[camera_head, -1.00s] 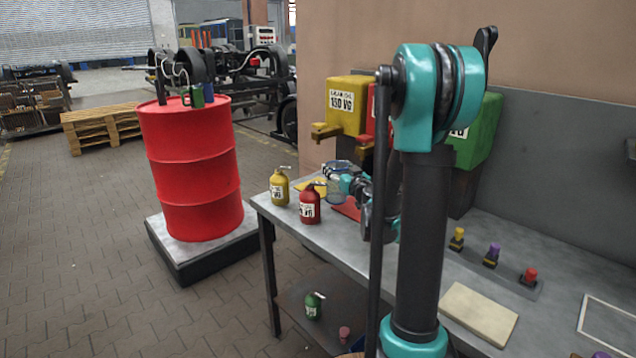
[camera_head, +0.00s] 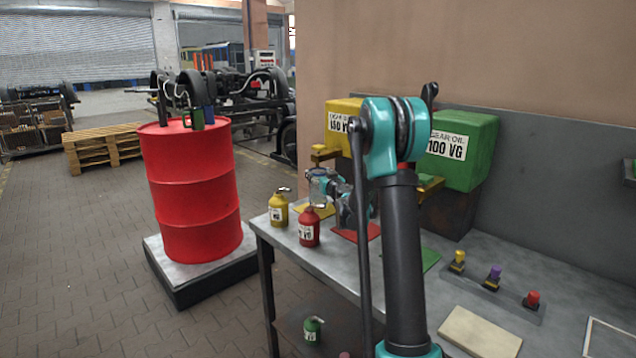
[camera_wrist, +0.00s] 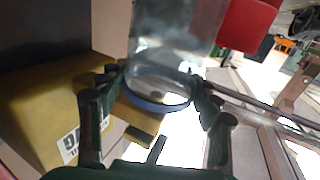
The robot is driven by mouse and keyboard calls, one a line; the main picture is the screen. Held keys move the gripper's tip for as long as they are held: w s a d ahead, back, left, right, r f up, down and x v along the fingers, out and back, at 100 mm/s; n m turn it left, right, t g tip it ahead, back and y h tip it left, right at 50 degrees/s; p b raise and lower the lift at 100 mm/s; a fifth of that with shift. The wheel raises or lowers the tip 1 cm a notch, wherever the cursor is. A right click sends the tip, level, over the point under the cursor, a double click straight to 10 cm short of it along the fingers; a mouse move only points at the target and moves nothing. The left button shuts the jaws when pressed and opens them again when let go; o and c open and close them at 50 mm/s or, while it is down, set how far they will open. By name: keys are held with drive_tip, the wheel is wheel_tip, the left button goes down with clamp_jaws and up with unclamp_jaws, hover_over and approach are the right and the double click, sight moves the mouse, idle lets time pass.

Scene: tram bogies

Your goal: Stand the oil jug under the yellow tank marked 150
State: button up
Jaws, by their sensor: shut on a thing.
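The oil jug is a clear vessel with a blue rim (camera_wrist: 165,50), seen large in the wrist view. My gripper (camera_wrist: 157,92) is shut on it, with a dark green finger on each side. In the head view my gripper (camera_head: 328,184) is by the yellow mat (camera_head: 302,217), below and in front of the yellow tank (camera_head: 341,112) marked 150 VG. The jug is small and partly hidden there; I cannot tell whether it touches the bench. The yellow tank also shows at lower left in the wrist view (camera_wrist: 40,115).
Yellow (camera_head: 278,211) and red (camera_head: 309,229) oil cans stand at the bench's left end, close to my gripper. A red mat (camera_head: 366,233) lies right of them. The green tank (camera_head: 465,150) marked 100 VG is further right.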

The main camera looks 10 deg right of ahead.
drive_tip(key=f, duration=0.1)
drive_tip(key=w+f, duration=0.1)
drive_tip(key=f, duration=0.1)
drive_tip(key=shift+a, duration=0.1)
drive_tip(key=shift+s+f, duration=0.1)
drive_tip(key=shift+f, duration=0.25)
drive_tip(key=o, duration=1.8)
drive_tip(key=v, duration=1.2)
